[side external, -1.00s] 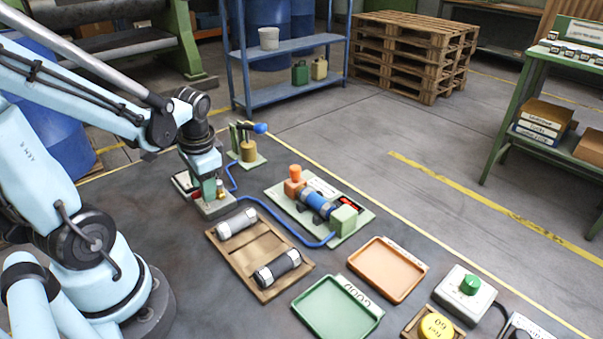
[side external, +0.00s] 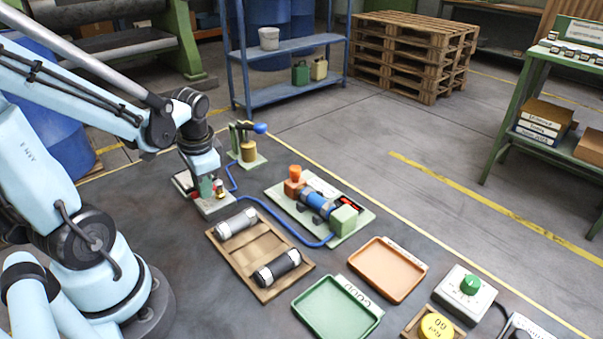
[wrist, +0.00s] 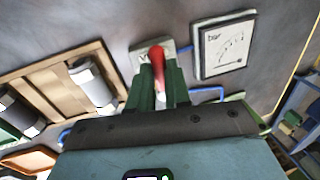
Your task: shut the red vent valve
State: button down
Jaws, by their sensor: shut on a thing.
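The red vent valve shows as a red handle (wrist: 158,62) in the wrist view, between the two green fingers of my gripper (wrist: 158,88). My gripper is shut on this handle. A small pale base plate (wrist: 142,52) lies below it.
A pressure gauge panel (wrist: 226,45) stands close to the valve. A hand pump (side external: 248,150) with a blue handle is behind, and a blue hose (side external: 285,228) runs to a green fixture (side external: 345,219). A wooden tray (side external: 246,258) holds two cylinders. Green and orange trays lie further right.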

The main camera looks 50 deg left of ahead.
jog(key=m, duration=0.1)
jog(key=a+m, duration=0.1)
jog(key=m, duration=0.1)
jog(key=shift+a+m+t, duration=0.1)
jog(key=shift+m+t, duration=0.2)
jog(key=shift+t, duration=0.1)
jog(key=m, duration=0.1)
jog(key=a+m, duration=0.1)
jog(key=m, duration=0.2)
jog(key=shift+w+a+m+t+h, duration=0.15)
jog(key=shift+w+m+t+h, duration=0.15)
jog(key=shift+t, duration=0.1)
jog(key=m, duration=0.3)
jog(key=w+a+m, duration=0.1)
jog(key=shift+m+h, duration=0.3)
jog(key=shift+h, duration=0.1)
jog(key=m, duration=0.2)
jog(key=w+m, duration=0.1)
jog(key=m, duration=0.1)
jog(key=shift+w+a+m+t+h, duration=0.2)
jog(key=shift+m+t+h, duration=0.1)
jog(key=shift+h, duration=0.1)
jog(key=c, duration=1.1)
grip_release()
jog(key=shift+s+r, duration=0.4)
jog(key=shift+r, duration=1.55)
jog(key=shift+s+r, duration=0.35)
jog(key=shift+r, duration=1.65)
jog(key=shift+s+r, duration=0.4)
jog(key=shift+r, duration=1.55)
